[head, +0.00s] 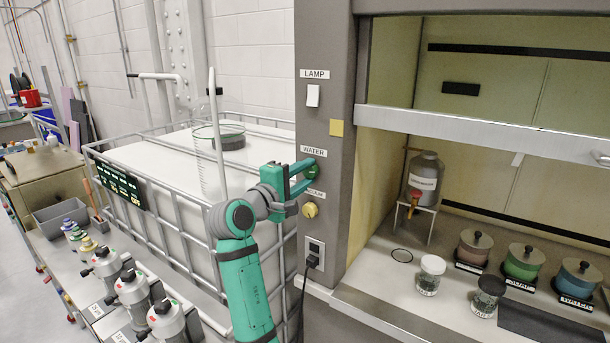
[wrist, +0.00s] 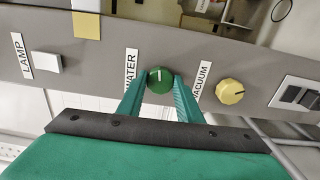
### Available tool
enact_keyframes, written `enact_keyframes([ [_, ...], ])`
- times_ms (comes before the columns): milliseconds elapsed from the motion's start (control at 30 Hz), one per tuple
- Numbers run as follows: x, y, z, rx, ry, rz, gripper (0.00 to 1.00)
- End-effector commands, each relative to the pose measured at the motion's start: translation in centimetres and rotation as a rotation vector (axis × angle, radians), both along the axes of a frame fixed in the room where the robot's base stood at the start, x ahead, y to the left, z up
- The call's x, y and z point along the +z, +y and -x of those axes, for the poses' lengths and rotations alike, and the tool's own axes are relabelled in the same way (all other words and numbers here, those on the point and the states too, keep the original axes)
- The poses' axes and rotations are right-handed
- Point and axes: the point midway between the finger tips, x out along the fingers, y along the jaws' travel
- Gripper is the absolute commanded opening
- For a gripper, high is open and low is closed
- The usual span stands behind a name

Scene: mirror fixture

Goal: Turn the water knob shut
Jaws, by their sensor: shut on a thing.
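The water knob (wrist: 159,82) is round and green with a white pointer line, set on the grey post beside the WATER label (wrist: 131,70). In the wrist view the white line runs up and down the picture. My gripper (wrist: 160,90) has its two green fingers on either side of the knob, shut on it. In the head view my gripper (head: 301,172) reaches the post from the left, and the knob (head: 312,172) shows partly between the fingertips, under its WATER label (head: 314,152).
The yellow vacuum knob (head: 310,210) is close below the water knob. A white lamp switch (head: 313,96) is above, and an outlet with a plug (head: 315,255) below. A fume hood with jars is to the right; a caged white tank (head: 160,165) stands left.

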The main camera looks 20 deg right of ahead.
Motion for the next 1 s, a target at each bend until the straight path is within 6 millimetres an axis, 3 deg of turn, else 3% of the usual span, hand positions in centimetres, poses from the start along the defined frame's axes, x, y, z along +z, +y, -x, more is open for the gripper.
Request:
enact_keyframes([
  [1000, -0.24, -0.23, 0.10, -0.004, 0.765, 0.586, 0.10],
])
